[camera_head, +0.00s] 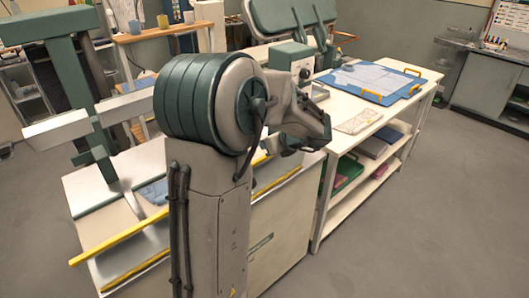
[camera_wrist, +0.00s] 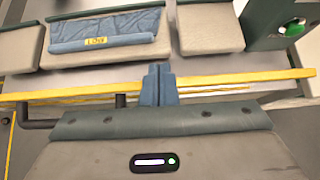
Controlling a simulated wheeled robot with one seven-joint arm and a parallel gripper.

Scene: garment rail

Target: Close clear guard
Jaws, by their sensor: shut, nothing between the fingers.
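The clear guard shows as a see-through panel edged by a yellow bar (camera_head: 120,238) along the front of the pressing machine; my arm hides its middle. The yellow bar crosses the whole wrist view (camera_wrist: 230,77). My gripper (camera_wrist: 158,75) is shut and empty, with its blue-grey fingertips overlapping the bar in the wrist view. I cannot tell whether they touch it. In the head view the fingertips are hidden. Behind the bar, a folded blue denim garment (camera_wrist: 110,28) with a yellow tag lies on a beige pad.
A green button (camera_wrist: 292,28) sits on a dark green box at right. A green press head (camera_head: 50,25) stands at left. The grey floor at right is clear.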

